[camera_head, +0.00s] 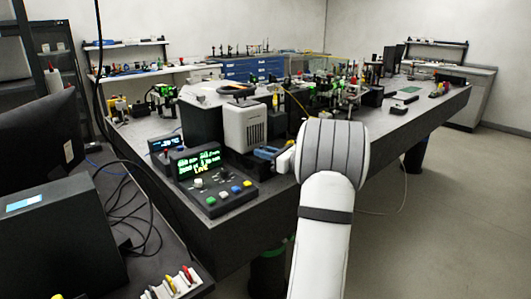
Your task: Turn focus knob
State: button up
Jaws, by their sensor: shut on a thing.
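My arm reaches in from the bottom right, and my gripper (266,153) shows as a small blue and dark shape left of the white wrist. It is at the lower right side of a white-grey unit (246,127) on the dark bench. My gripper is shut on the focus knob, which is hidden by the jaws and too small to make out. A control box (212,185) with a lit green and yellow display and several coloured buttons stands in front of that unit.
The dark optical bench (224,225) carries several instruments behind my arm. A second small display box (165,147) stands left of the control box. A monitor (40,140) and loose cables are at the left. The floor (450,200) at the right is clear.

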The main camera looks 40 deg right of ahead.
grip_shut()
